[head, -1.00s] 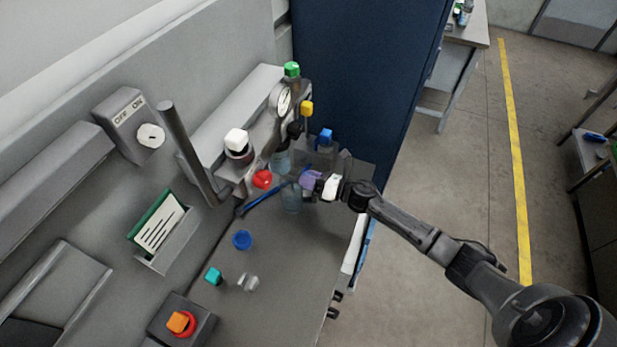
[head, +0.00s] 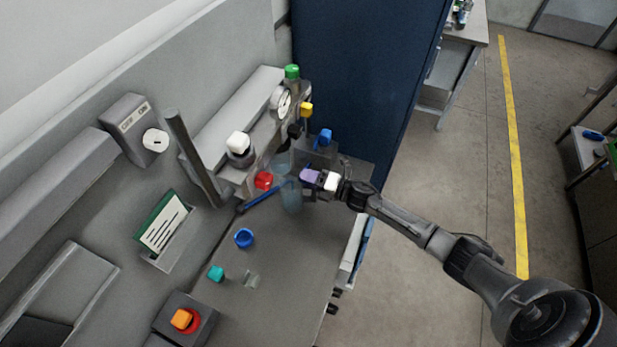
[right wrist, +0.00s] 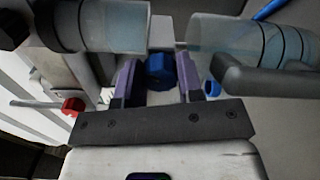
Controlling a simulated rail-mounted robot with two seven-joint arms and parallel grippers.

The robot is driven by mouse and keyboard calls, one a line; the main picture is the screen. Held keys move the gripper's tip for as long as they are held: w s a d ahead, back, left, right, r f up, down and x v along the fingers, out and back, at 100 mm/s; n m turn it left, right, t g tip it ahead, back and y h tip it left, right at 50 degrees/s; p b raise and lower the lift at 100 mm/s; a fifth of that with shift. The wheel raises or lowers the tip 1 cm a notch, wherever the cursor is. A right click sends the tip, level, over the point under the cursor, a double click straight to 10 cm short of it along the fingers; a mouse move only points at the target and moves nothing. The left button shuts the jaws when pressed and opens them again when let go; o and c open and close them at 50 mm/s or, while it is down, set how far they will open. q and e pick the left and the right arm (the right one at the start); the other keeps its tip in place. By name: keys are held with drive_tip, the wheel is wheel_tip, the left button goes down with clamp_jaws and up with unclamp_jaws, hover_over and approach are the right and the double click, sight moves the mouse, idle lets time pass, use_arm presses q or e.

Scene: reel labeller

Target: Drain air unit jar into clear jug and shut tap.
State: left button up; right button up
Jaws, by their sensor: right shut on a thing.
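My right gripper (head: 308,179) is at the far end of the bench, beside a clear jug (head: 291,201). In the right wrist view its purple fingers (right wrist: 157,75) are shut on a blue knob (right wrist: 160,70), which looks like the tap. The clear jug lies to the right of the fingers in that view (right wrist: 225,36), with dark bands and a grey handle. A clear jar (right wrist: 112,25) with a dark collar is on the left; in the head view it is partly hidden behind the jug. Liquid levels cannot be told. My left gripper is out of view.
A red knob (head: 264,181) and a blue pen (head: 262,199) are beside the jug. A gauge (head: 283,101) and coloured caps stand behind. A blue cap (head: 244,238), teal cube (head: 216,273) and orange-red button (head: 183,319) are nearer. A dark blue cabinet (head: 360,80) stands beyond.

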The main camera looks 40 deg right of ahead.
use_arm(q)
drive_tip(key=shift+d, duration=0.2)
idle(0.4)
use_arm(e)
drive_tip(key=o, duration=0.9)
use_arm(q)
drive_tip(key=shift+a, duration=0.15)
use_arm(e)
drive_tip(key=shift+s, duration=0.1)
